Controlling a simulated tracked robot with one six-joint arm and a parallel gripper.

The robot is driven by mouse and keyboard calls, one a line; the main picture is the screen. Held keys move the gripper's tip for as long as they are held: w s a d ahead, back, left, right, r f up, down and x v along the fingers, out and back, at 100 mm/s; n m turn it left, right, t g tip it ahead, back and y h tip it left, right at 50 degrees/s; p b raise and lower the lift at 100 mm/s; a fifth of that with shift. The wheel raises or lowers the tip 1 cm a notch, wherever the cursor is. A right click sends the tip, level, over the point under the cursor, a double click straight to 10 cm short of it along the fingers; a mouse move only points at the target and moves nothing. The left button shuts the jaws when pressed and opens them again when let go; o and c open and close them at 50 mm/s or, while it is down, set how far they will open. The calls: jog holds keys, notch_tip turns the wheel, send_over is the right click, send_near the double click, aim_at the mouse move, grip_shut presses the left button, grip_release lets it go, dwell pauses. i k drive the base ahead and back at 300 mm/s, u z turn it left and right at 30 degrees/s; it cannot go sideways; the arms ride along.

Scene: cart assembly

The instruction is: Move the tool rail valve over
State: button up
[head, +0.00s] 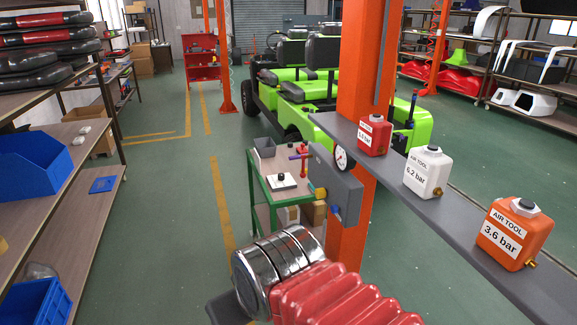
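A grey box (334,184) is mounted on the orange post, with a round white-faced gauge (341,158) at its top. A yellow valve fitting (317,190) sits at the box's left side. A red handle with a crossbar (303,168) stands just left of the box; I cannot tell whether it joins the fitting. The gauge reading is too small to tell. My arm, with a chrome joint and red bellows, reaches in from the bottom, below and nearer than the box. My gripper is not visible.
A grey shelf (465,215) right of the post holds red (374,137), white "6.2 bar" (428,175) and orange "3.6 bar" (516,236) air tool bottles. A green cart (256,183) stands behind the box. A green vehicle (420,128) is beyond. Open floor (175,205) lies left.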

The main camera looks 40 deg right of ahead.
aim_at(302, 174)
jog(key=i, duration=1.3)
jog(key=u, duration=0.8)
